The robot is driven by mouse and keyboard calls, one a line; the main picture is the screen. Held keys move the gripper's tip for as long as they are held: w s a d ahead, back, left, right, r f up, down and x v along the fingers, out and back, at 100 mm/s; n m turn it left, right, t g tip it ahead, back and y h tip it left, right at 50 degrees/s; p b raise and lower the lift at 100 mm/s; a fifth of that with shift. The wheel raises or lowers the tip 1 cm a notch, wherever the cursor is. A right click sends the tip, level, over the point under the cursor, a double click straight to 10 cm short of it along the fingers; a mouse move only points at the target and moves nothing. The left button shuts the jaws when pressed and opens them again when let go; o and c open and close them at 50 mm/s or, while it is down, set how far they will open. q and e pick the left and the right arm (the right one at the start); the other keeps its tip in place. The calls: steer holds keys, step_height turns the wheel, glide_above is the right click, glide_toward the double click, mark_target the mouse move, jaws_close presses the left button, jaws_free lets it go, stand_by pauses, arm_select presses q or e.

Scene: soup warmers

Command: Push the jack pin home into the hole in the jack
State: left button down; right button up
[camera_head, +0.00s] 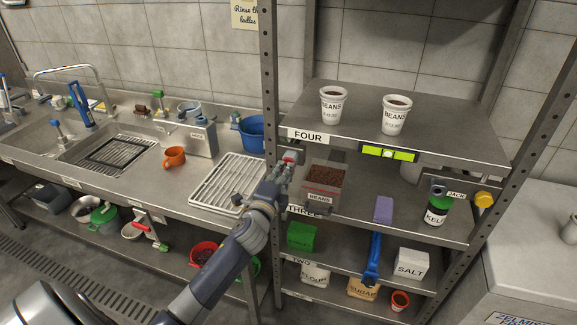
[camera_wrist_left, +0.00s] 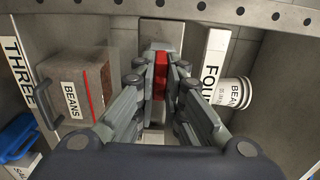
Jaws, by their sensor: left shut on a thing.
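My left gripper (camera_head: 285,170) reaches the left front post of the shelf rack, just below the board marked FOUR. In the left wrist view its fingers (camera_wrist_left: 161,84) are closed on a red piece (camera_wrist_left: 160,72), which I take to be the jack pin. Its red end (camera_head: 290,157) also shows in the head view at the fingertips. A grey metal block (camera_wrist_left: 162,32), seemingly the jack, lies right behind the red piece. The hole is hidden, and how deep the pin sits cannot be told. My right gripper is not in view.
A BEANS bin (camera_head: 322,190) stands close beside my gripper. A JACK label (camera_head: 457,195) and yellow knob (camera_head: 484,200) are at the right post.

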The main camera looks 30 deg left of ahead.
arm_select(q)
steer(key=shift+s+d, duration=0.15)
steer(key=shift+s, duration=0.5)
steer(key=shift+p+v, duration=0.45)
steer(key=shift+v, duration=1.35)
steer(key=shift+d, duration=0.1)
